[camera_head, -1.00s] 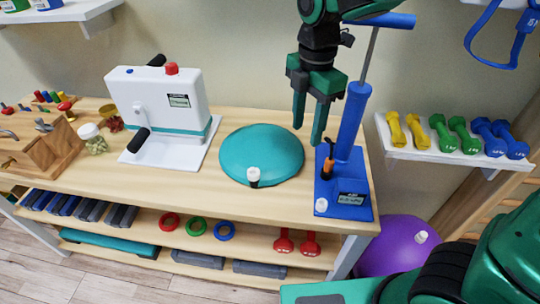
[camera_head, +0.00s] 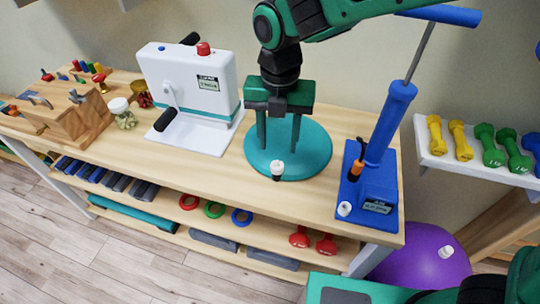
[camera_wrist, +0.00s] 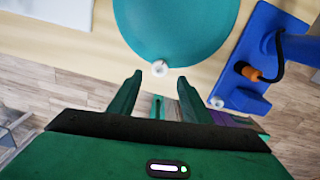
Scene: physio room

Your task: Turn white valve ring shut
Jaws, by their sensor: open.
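A white valve ring (camera_head: 277,166) on a short dark stem sits at the near edge of a round teal cushion (camera_head: 312,150) on the wooden bench. The ring also shows in the wrist view (camera_wrist: 160,68), just beyond and between my fingertips. My gripper (camera_head: 279,147) points down over the cushion, open and empty. In the wrist view its two fingers (camera_wrist: 160,80) stand apart on either side of the ring's line, not touching it. Other small white caps show on the blue pump's base (camera_head: 345,209) and on the purple ball (camera_head: 446,252).
The blue pump (camera_head: 388,125), with its tall handle, stands right of the cushion. A white crank machine (camera_head: 190,85) stands to the left. A wooden peg block (camera_head: 75,120) and a jar lie farther left. Dumbbells rest on a wall shelf (camera_head: 435,158) at right. The bench's front edge is clear.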

